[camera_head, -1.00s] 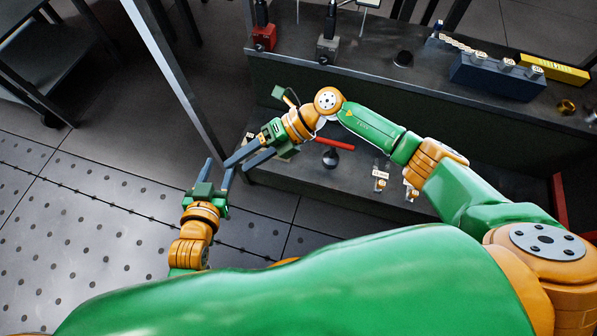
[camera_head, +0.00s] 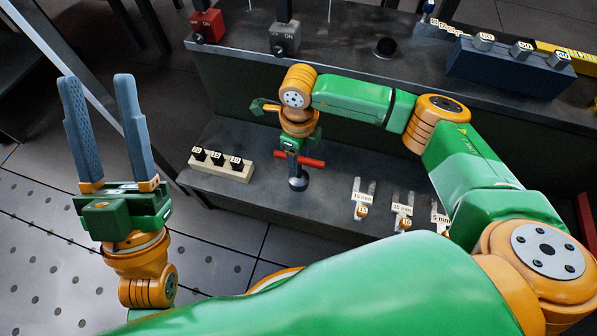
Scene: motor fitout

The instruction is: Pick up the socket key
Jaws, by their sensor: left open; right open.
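A tool with a red crossbar handle (camera_head: 312,163) and a dark round foot (camera_head: 298,184) stands upright on the lower shelf; it looks like the socket key. My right gripper (camera_head: 291,156) points down right over the red handle. Its fingers are at the bar, largely hidden by the gripper body, and I cannot tell whether they touch it. It is open. My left gripper (camera_head: 97,80) is open and empty, fingers pointing up, over the floor left of the bench.
A pale block (camera_head: 222,171) with several numbered black sockets lies left of the tool. Clear labelled holders (camera_head: 363,197) stand to the right.

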